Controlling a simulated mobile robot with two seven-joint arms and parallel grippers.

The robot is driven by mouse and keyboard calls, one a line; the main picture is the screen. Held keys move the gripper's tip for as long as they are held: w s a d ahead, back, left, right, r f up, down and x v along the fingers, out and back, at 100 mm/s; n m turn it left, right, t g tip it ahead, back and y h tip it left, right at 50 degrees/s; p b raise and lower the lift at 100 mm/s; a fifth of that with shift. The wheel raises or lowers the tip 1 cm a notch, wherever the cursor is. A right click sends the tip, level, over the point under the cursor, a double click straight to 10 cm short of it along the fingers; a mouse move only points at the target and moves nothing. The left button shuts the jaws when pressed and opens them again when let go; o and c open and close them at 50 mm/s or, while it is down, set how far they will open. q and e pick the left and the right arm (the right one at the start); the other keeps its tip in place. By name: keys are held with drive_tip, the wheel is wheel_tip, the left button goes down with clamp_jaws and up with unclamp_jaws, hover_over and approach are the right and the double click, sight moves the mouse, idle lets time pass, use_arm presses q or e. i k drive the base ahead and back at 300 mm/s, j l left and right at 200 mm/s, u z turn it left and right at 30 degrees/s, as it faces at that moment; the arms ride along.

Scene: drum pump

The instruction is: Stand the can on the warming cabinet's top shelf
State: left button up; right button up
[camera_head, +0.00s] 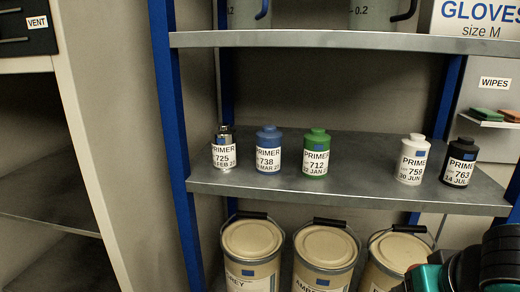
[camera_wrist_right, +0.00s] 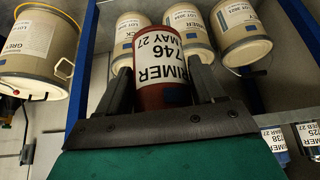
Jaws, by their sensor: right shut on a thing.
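My right gripper (camera_wrist_right: 163,82) is shut on a dark red can (camera_wrist_right: 157,97) with a white label reading PRIMER 746 MAY 27, seen in the right wrist view. Its fingers lie on either side of the can. The label is upside down in that picture. In the head view only a dark and green part of my right arm shows at the lower right; the held can is not visible there. My left gripper is in neither view. No cabinet labelled as warming shows; a pale cabinet (camera_head: 75,120) with a VENT label stands at the left, its shelves partly in view.
A grey shelf (camera_head: 345,196) between blue posts holds silver (camera_head: 224,150), blue (camera_head: 268,150), green (camera_head: 316,153), white (camera_head: 411,159) and black (camera_head: 460,163) primer cans. A gap lies between green and white. Large pails (camera_head: 325,255) stand below; a gloves box (camera_head: 480,18) is above.

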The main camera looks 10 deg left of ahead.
sight(68, 186)
drive_tip(key=k+j+u, duration=0.1)
drive_tip(key=j, duration=0.65)
drive_tip(key=k+j+u, duration=0.15)
drive_tip(key=j, duration=0.65)
drive_tip(key=k+j+u, duration=0.1)
drive_tip(key=j, duration=0.65)
